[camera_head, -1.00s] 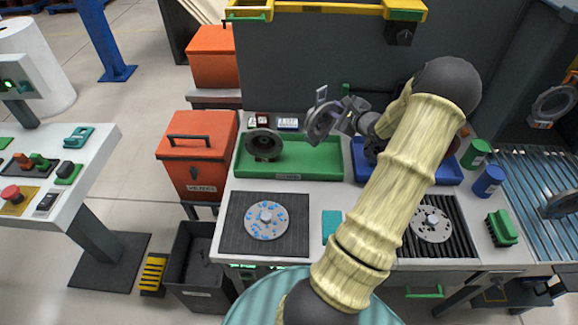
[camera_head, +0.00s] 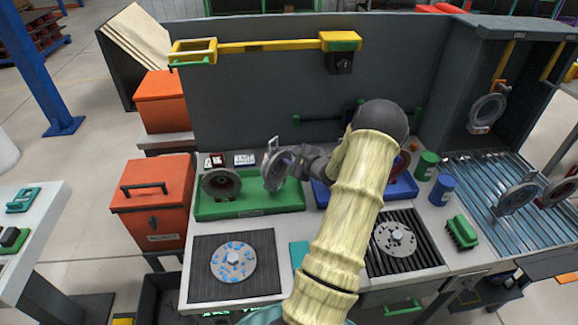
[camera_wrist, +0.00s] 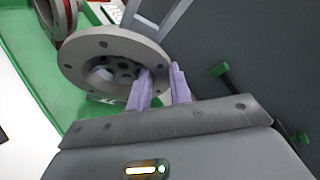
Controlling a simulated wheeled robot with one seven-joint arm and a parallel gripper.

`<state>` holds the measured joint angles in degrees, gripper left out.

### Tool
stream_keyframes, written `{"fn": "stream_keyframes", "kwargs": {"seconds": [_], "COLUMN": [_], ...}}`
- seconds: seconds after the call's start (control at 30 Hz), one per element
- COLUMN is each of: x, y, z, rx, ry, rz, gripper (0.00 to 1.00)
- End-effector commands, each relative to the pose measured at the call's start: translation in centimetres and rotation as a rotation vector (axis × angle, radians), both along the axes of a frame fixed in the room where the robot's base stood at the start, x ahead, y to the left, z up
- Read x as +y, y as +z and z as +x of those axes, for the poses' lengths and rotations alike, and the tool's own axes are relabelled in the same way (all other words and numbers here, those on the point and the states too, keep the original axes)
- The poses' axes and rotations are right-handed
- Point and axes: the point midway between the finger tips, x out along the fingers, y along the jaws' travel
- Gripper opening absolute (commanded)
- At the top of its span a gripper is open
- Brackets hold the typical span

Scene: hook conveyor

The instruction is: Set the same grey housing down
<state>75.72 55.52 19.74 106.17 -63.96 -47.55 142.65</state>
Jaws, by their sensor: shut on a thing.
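My gripper (camera_head: 286,160) is shut on a grey housing (camera_head: 270,172), a round flanged ring held tilted on edge near the right end of the green tray (camera_head: 247,209). I cannot tell from the head view whether it touches the tray. In the wrist view, the two purple fingertips (camera_wrist: 162,88) pinch the rim of this housing (camera_wrist: 95,50), with its bored centre facing the camera. Another grey housing (camera_head: 221,184) with a reddish inside stands at the left of the green tray; part of it shows at the wrist view's upper left (camera_wrist: 66,15).
A blue tray (camera_head: 322,195) lies right of the green one, partly behind my arm. Grey discs lie on a dark mat (camera_head: 205,270) and a ribbed mat (camera_head: 425,249) in front. Green (camera_head: 426,165) and blue (camera_head: 442,189) cans stand right. A grey panel (camera_head: 260,90) rises behind.

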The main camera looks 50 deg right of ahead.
Motion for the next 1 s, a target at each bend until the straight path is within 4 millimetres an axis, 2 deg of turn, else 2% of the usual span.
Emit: {"fn": "stream_keyframes", "kwargs": {"seconds": [0.17,0.43,0.8,0.83,0.9,1.0], "x": [0.0,0.0,0.0,0.0,0.0,0.0], "y": [-0.4,-3.5,-3.9,-4.0,-4.0,-3.9], "z": [0.0,0.1,0.0,0.0,0.0,0.0], "rx": [-0.002,-0.001,-0.002,0.001,0.001,0.001], "ry": [0.000,0.001,0.001,0.001,0.001,0.001], "rz": [0.001,0.000,0.000,0.000,0.000,0.000], "gripper": [0.00,0.00,0.00,0.26,0.40,0.42]}}
